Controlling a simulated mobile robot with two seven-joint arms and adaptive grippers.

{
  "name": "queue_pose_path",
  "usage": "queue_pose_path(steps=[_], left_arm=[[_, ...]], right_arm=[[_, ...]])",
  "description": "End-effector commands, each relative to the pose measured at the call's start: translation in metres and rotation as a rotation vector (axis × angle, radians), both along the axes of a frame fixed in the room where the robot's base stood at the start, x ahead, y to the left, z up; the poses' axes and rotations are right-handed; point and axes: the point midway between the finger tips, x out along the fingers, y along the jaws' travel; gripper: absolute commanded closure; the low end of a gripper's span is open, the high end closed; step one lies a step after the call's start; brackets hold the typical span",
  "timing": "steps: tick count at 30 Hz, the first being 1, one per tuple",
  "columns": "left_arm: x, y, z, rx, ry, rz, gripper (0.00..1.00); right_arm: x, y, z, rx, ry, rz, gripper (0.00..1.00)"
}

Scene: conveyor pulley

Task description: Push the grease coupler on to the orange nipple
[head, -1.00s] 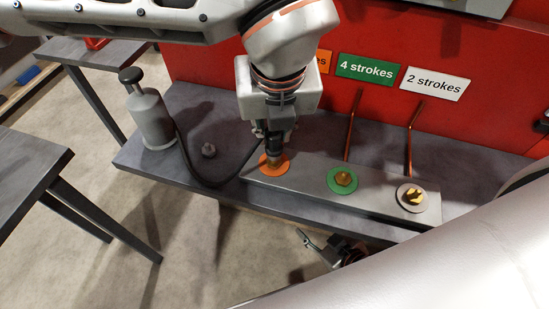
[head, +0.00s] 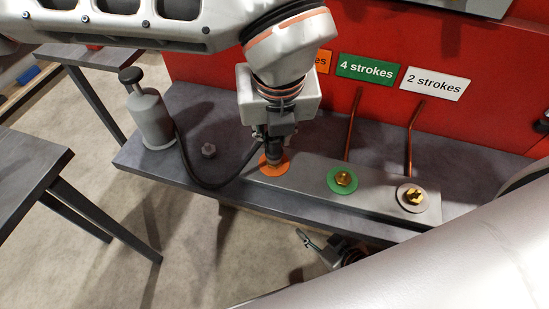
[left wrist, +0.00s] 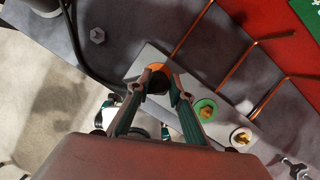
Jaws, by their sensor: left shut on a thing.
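My left gripper (head: 274,138) is shut on the grease coupler (head: 272,154), a dark cylinder at the end of a black hose. The coupler stands roughly upright over the orange disc (head: 275,170) on the grey bar. The orange nipple itself is hidden under the coupler, so I cannot tell whether it is seated. In the left wrist view the two fingers (left wrist: 160,88) flank the dark coupler (left wrist: 157,84), with the orange disc (left wrist: 154,68) showing behind it. My right gripper (head: 332,247) shows partly below the bench edge; its jaws are unclear.
A grey grease pump (head: 150,118) stands at the bench's left end, its hose (head: 188,165) looping to the coupler. Green (head: 342,181) and white (head: 412,197) discs with brass nipples sit further right on the bar (head: 305,180). Copper pipes (head: 352,125) rise behind.

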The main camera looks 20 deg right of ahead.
Motion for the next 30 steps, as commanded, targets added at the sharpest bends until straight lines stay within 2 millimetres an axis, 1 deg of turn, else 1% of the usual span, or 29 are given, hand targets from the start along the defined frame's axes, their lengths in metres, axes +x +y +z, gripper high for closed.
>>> queue_pose_path(steps=[14, 15, 16, 17, 24, 26, 30], left_arm=[[0.0000, 0.0002, -0.0065, 0.001, 0.000, 0.000, 1.00], [0.0000, 0.0000, -0.0062, 0.001, 0.000, 0.000, 0.69], [0.0000, 0.0001, -0.0061, 0.000, 0.000, 0.000, 0.61], [0.0000, 0.0001, -0.0061, 0.000, 0.000, 0.000, 0.60], [0.0001, 0.0000, -0.0059, 0.000, 0.000, 0.000, 0.60], [-0.0001, 0.0002, -0.0061, 0.000, 0.000, 0.000, 0.46], [0.0000, 0.0001, -0.0061, 0.000, 0.000, 0.000, 0.46]], right_arm=[[0.0004, 0.0001, 0.0004, 0.000, -0.001, 0.000, 0.60], [0.0004, 0.0001, 0.0004, 0.000, -0.001, 0.000, 0.60], [0.0004, 0.0001, 0.0004, 0.000, -0.001, 0.000, 0.60], [0.0004, 0.0001, 0.0004, 0.000, -0.001, 0.000, 0.60], [0.0003, 0.0002, 0.0003, 0.000, -0.001, 0.000, 0.60], [0.0004, 0.0002, 0.0004, 0.000, -0.001, 0.000, 0.60], [0.0004, 0.0002, 0.0004, 0.000, -0.001, 0.000, 0.60]])
